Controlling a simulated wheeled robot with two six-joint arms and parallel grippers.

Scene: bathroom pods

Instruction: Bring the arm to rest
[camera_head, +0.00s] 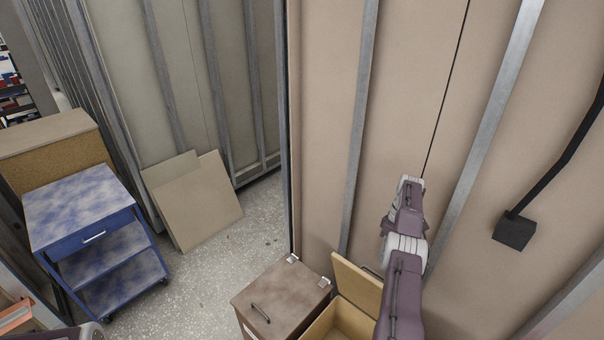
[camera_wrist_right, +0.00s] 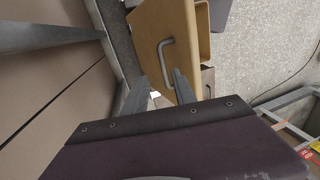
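My right arm (camera_head: 408,240) reaches up from the lower right in the head view, in front of the beige wall. Its fingers cannot be made out there. In the right wrist view my right gripper (camera_wrist_right: 160,76) has its two fingers apart with nothing seen between them. My left gripper is not in view.
A blue wheeled cart (camera_head: 85,215) and a flat board (camera_head: 203,200) leaning on the wall are at left. A black box with a cable (camera_head: 514,231) is on the right wall. Speckled floor (camera_head: 225,265) is clear between them.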

